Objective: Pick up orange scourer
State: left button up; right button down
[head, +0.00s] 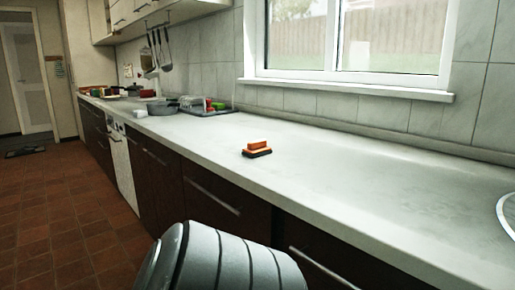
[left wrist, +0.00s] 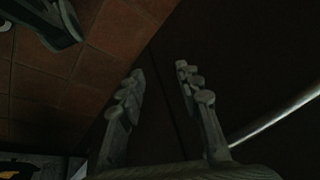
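The orange scourer (head: 257,148) lies on the white countertop (head: 330,170) in the head view, near the counter's front edge. It looks like an orange block on a dark base. My left gripper (left wrist: 158,82) shows in the left wrist view, with its two fingers apart and nothing between them. It is in front of dark cabinet fronts, with the tiled floor to the left. The scourer is not visible in the left wrist view. My right gripper is in neither view.
A grey pot (head: 163,107) and a dark tray (head: 207,112) with dishes stand farther along the counter to the left. A round metal rim (head: 506,212) is at the right edge. The counter around the scourer is clear. Cabinet handles (head: 212,195) stick out below.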

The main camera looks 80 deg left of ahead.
aim_at(256, 149)
jog(key=j+u, duration=0.1)
jog(key=u, duration=1.7)
jog(key=k+j, duration=0.05)
